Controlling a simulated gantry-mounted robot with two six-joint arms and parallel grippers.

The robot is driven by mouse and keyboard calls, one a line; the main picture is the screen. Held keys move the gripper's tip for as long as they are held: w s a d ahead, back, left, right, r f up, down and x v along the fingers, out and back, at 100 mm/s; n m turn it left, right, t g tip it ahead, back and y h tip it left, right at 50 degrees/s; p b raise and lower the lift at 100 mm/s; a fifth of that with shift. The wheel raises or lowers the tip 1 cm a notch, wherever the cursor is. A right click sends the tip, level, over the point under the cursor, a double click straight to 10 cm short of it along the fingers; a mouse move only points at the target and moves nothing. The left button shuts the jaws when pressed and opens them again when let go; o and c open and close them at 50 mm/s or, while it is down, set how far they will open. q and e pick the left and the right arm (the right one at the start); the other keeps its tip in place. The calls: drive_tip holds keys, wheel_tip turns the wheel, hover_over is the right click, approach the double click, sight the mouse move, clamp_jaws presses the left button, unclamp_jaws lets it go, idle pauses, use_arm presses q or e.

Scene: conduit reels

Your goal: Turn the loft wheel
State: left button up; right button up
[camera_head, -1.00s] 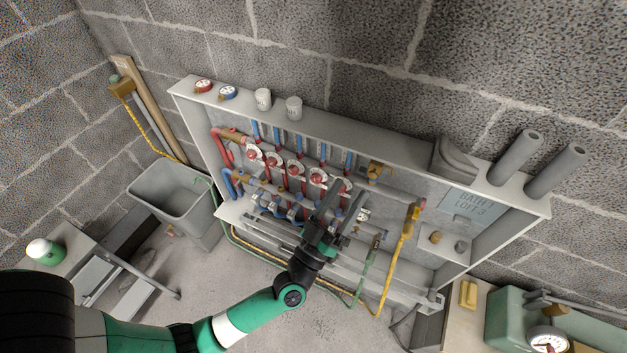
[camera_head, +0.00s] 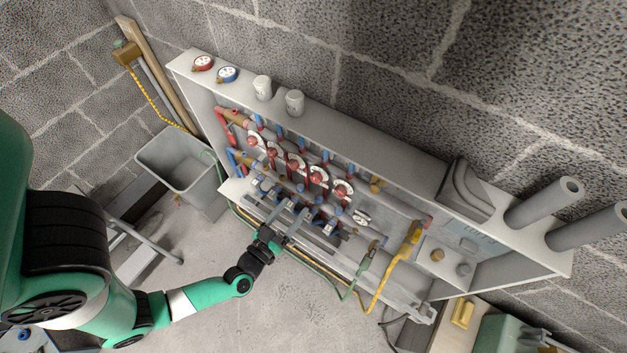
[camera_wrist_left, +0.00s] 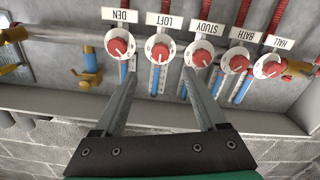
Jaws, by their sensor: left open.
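The loft wheel (camera_wrist_left: 160,52) is a red knob on a white round dial under an upside-down LOFT label (camera_wrist_left: 165,20) in the left wrist view. In the head view it is the red wheel (camera_head: 318,176) second from the right in the row. My left gripper (camera_wrist_left: 160,76) is open and empty. In the wrist view its two fingers lie either side of the line to the loft wheel, with the tips short of it. In the head view the left gripper (camera_head: 304,210) is below the row of wheels. My right gripper does not show.
The den wheel (camera_wrist_left: 117,46) and study wheel (camera_wrist_left: 202,54) flank the loft wheel closely. The cabinet (camera_head: 330,125) has raised walls and several pipes. A yellow hose (camera_head: 388,272) and green hose (camera_head: 358,278) hang at its front. A grey bin (camera_head: 180,165) stands left.

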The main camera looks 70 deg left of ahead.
sight(314, 180)
use_arm(q)
drive_tip(key=b+x, duration=0.2)
drive_tip(key=x, duration=0.8)
drive_tip(key=shift+w+a+b, duration=0.2)
drive_tip(key=shift+a+b, duration=0.1)
drive_tip(key=shift+b, duration=0.05)
clamp_jaws()
